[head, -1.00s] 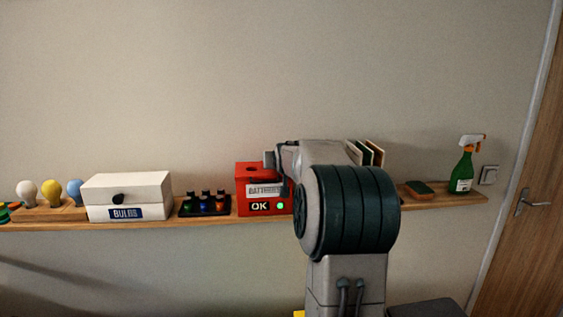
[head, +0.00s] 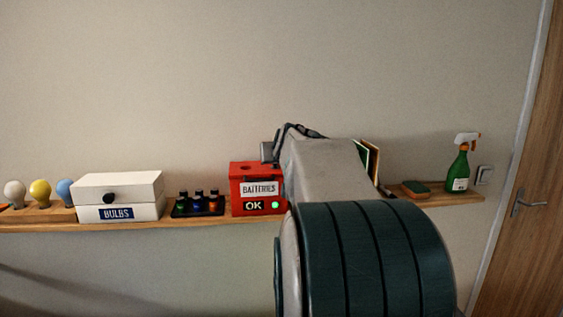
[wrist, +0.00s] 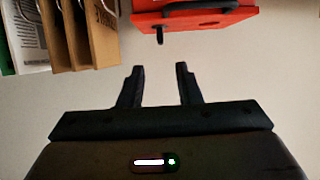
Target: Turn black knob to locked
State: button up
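A black knob (head: 109,198) sits on the front of the white box labelled BULBS (head: 146,187), at the left of the shelf. A red box labelled BATTERIES (head: 236,183), with OK and a green light on its front, stands farther right, partly behind my arm. In the wrist view the red box (wrist: 240,17) shows at the top, with a black bar and a small dark peg (wrist: 160,36) by its edge. My gripper (wrist: 160,78) is open and empty, its fingers apart and short of the red box. The arm hides its fingers in the head view.
Upright folders (wrist: 92,35) stand beside the red box. Several coloured bulbs (head: 40,190) and a small black rack (head: 197,210) stand on the shelf (head: 110,222). A sponge (head: 415,189) and spray bottle (head: 458,172) are at the right. The wall above is clear.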

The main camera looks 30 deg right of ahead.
jog(key=shift+v, duration=0.9)
jog(key=s+a+f+n+g+y, duration=0.1)
jog(key=s+a+f+g+y, duration=0.1)
jog(key=s+a+f, duration=0.5)
jog(key=a+f+n+g+y, duration=0.2)
jog(key=a+f, duration=0.3)
jog(key=a, duration=0.6)
jog(key=s+a+f+n+g, duration=0.1)
jog(key=s+a+f+g, duration=0.1)
jog(key=s+a+f, duration=0.2)
jog(key=s+a+f+n+g+y, duration=0.1)
jog(key=s+a+f+g, duration=0.2)
jog(key=s+f, duration=0.7)
jog(key=s+a, duration=0.1)
jog(key=s, duration=0.4)
jog(key=shift+s+a+y, duration=0.25)
jog(key=shift+a+y, duration=0.05)
jog(key=shift+a, duration=0.1)
